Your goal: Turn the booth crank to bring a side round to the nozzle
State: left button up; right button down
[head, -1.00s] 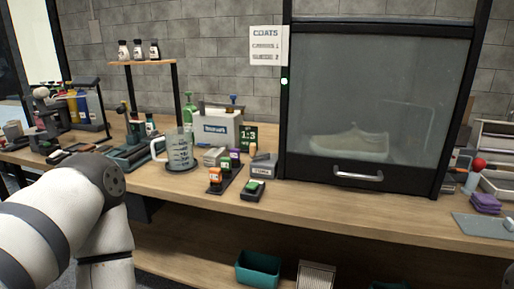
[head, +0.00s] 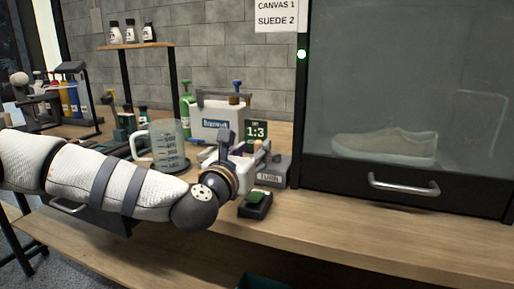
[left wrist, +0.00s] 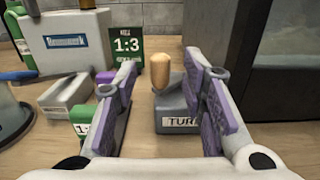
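The booth crank is a grey box labelled "TURN" (head: 272,176) on the bench, just left of the dark glass-fronted booth (head: 400,182). Its upright wooden knob (left wrist: 160,70) shows in the left wrist view, above the box (left wrist: 172,112). My left gripper (head: 246,148) is at the crank in the head view. In the left wrist view its two purple-padded fingers are apart, with the knob framed between them. I see no clear contact. A pale sneaker (head: 385,147) sits side-on behind the booth glass. The nozzle cannot be made out. My right gripper is not in view.
A measuring jug (head: 168,145), a white caddy (head: 215,122) and a "1:3" sign (head: 256,133) stand close to my left arm.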

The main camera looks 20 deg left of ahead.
pick_arm(q)
jog(key=shift+w, duration=1.4)
grip_shut()
